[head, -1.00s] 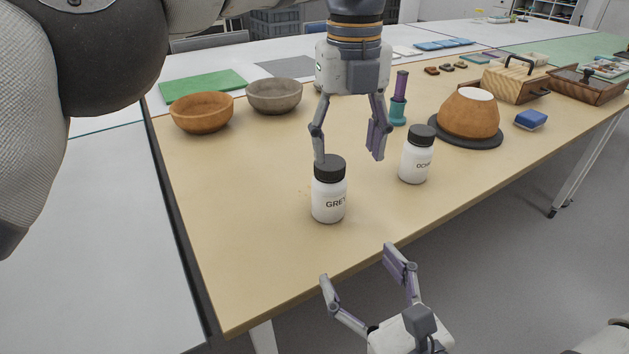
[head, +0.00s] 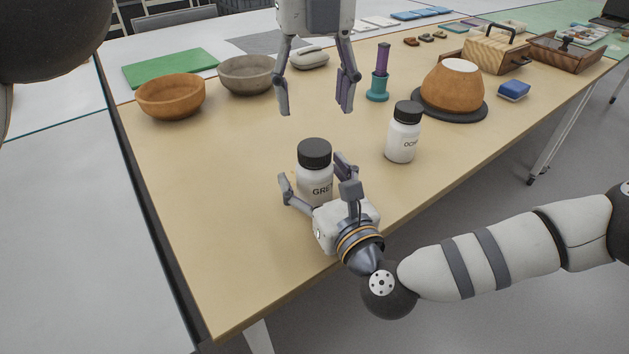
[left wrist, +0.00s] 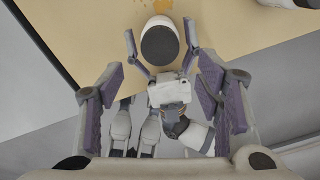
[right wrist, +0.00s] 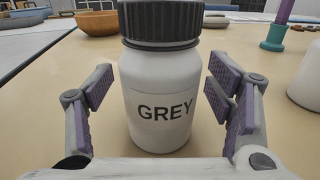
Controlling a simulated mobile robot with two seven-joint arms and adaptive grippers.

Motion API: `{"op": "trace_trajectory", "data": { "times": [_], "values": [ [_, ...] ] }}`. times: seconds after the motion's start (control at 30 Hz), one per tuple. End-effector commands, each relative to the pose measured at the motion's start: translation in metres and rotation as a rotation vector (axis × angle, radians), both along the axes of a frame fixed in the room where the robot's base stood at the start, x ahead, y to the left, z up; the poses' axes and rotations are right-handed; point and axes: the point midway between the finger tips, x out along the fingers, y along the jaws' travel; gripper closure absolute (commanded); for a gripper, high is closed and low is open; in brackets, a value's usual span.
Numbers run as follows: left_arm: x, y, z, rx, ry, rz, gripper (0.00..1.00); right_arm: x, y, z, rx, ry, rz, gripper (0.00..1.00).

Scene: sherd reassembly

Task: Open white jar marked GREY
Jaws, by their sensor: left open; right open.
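The white jar marked GREY (head: 313,187) stands upright on the table near its front edge, with its black lid (head: 314,153) on. It also fills the middle of the right wrist view (right wrist: 160,95). My right gripper (head: 314,181) is open, with one finger on each side of the jar's body and visible gaps in the right wrist view. My left gripper (head: 314,108) is open and empty, pointing down above the table, higher than the jar. In the left wrist view the lid (left wrist: 160,43) shows from above, beyond the left fingers (left wrist: 165,105).
A second white jar, marked with letters starting OC (head: 403,135), stands to the right. A teal and purple tool (head: 378,80), an orange pot on a dark disc (head: 453,86), and two bowls (head: 171,97) (head: 247,75) stand farther back. The table left of the jar is clear.

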Motion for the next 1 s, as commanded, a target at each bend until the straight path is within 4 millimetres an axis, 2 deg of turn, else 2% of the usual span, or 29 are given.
{"op": "trace_trajectory", "data": {
  "times": [0.17,0.5,0.57,0.83,1.0],
  "values": [
    [0.000,0.000,0.000,0.000,0.000,0.000,0.41,0.000,0.000,0.000,0.000,0.000,0.000,0.26],
    [0.000,0.000,0.000,0.000,0.000,0.000,0.41,0.000,0.000,0.000,0.000,0.000,-0.001,1.00],
    [0.000,0.000,0.000,0.000,0.000,-0.013,0.41,0.000,0.000,0.000,0.000,0.000,-0.001,1.00],
    [0.000,0.000,-0.003,0.001,0.001,-0.372,0.41,0.000,0.000,0.000,-0.001,0.000,-0.001,1.00],
    [-0.001,0.001,-0.032,0.000,0.005,-0.398,0.41,0.000,0.000,0.000,-0.001,0.000,-0.001,1.00]
  ]
}}
